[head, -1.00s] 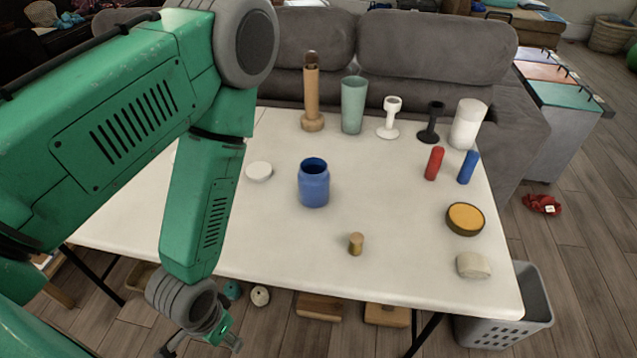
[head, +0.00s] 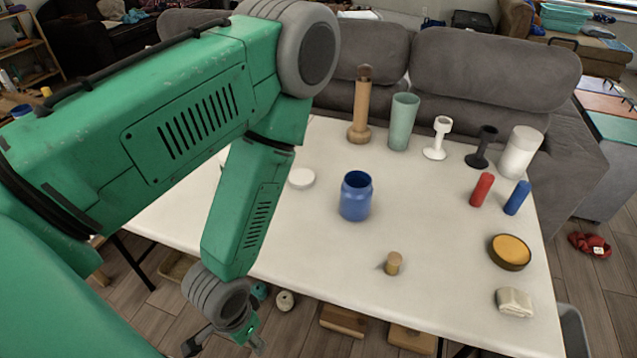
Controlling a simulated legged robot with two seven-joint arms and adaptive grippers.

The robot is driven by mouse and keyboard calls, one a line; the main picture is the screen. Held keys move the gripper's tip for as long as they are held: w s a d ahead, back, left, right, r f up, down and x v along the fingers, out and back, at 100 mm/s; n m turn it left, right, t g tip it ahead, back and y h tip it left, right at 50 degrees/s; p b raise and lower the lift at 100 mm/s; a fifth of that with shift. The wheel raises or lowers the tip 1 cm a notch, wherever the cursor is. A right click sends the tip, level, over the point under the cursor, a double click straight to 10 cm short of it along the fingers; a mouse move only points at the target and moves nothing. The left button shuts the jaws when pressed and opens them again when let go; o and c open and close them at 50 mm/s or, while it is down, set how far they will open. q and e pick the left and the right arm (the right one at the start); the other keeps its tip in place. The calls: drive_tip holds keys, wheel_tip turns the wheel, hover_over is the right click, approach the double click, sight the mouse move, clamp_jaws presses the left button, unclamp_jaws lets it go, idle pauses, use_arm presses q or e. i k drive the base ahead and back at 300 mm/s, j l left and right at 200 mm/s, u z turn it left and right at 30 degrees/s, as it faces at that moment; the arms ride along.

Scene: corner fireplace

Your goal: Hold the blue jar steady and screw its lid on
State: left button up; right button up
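The blue jar (head: 355,197) stands upright and open-topped near the middle of the white table. A flat white round lid (head: 301,178) lies on the table to the left of the jar, apart from it. My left gripper (head: 224,345) hangs low at the bottom of the head view, in front of the table's near edge and well away from jar and lid. Its fingers look spread apart with nothing seen between them; the tips are partly cut off by the frame. My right gripper is out of view.
A wooden stand (head: 360,110), green cup (head: 403,122), white holder (head: 437,138), black holder (head: 483,148) and white cylinder (head: 520,153) line the back. Red (head: 481,190) and blue (head: 517,198) cylinders, a yellow-topped disc (head: 509,252), pale block (head: 514,302) and small cork (head: 393,263) lie right.

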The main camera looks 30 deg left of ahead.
sight(356, 192)
drive_tip(key=k+j+z, duration=0.1)
drive_tip(key=j+z, duration=0.2)
drive_tip(key=z, duration=0.15)
drive_tip(key=k+j+z, duration=0.1)
drive_tip(key=j+z, duration=0.15)
drive_tip(key=z, duration=0.2)
drive_tip(key=k+j+z, duration=0.3)
drive_tip(key=k+j, duration=0.8)
